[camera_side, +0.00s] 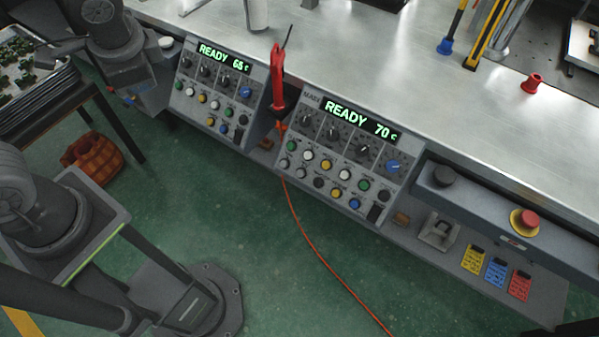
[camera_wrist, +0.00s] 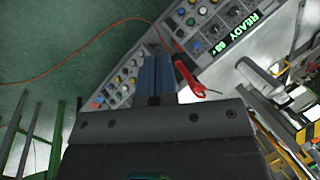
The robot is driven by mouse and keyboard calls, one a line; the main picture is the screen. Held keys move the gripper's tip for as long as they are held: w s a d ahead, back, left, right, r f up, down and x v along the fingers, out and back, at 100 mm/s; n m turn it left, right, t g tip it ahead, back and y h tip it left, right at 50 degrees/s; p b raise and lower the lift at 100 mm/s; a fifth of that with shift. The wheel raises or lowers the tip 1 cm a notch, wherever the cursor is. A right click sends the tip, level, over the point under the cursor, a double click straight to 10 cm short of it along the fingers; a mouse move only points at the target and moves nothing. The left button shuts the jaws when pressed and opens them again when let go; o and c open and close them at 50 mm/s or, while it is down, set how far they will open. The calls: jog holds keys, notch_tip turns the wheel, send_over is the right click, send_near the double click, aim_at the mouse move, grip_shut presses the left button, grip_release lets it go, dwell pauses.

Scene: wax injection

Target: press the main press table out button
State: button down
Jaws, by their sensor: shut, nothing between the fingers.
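The main press panel (camera_side: 345,150) is the right-hand grey panel in the side view, with a green display reading READY 70 c. Its coloured buttons sit in rows below the dials; their labels are too small to read, so I cannot tell which is the table out button. In the wrist view, the panel at lower left of my fingers seems to be this one (camera_wrist: 112,92). My gripper (camera_wrist: 157,58) is shut and empty, its blue-grey fingers covering part of the panel area in that view. I cannot tell its height above the panel. My fingers do not show in the side view.
A second panel (camera_side: 213,95) reading READY 65 c stands to the left. A red handheld tool (camera_side: 277,80) sits between the panels, its orange cable (camera_side: 318,250) running over the floor. A red emergency button (camera_side: 525,220) is at right. The metal tabletop (camera_side: 400,60) is mostly clear.

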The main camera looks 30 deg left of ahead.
aim_at(301, 173)
jog(key=w+d+f+m+t+y, duration=0.25)
jog(key=w+f+m+y, duration=0.2)
jog(key=f+m, duration=0.25)
jog(key=w+d+f+m+t+y, duration=0.1)
jog(key=w+d+f+m+y, duration=0.25)
jog(key=w+f+m, duration=0.2)
jog(key=d+f+m+t+h, duration=0.2)
jog(key=d+f+m+t, duration=0.3)
jog(key=f+m, duration=0.3)
jog(key=d+f+m+t+h, duration=0.2)
jog(key=d+f+m+t, duration=0.4)
jog(key=f+m, duration=0.2)
jog(key=shift+d+f, duration=0.15)
jog(key=shift+f, duration=0.75)
jog(key=shift+w, duration=0.1)
jog(key=shift+w+f, duration=1.45)
jog(key=shift+w, duration=0.25)
jog(key=shift+w+f, duration=1.4)
jog(key=shift+w, duration=0.25)
jog(key=shift+w, duration=0.1)
jog(key=shift+w+f, duration=0.25)
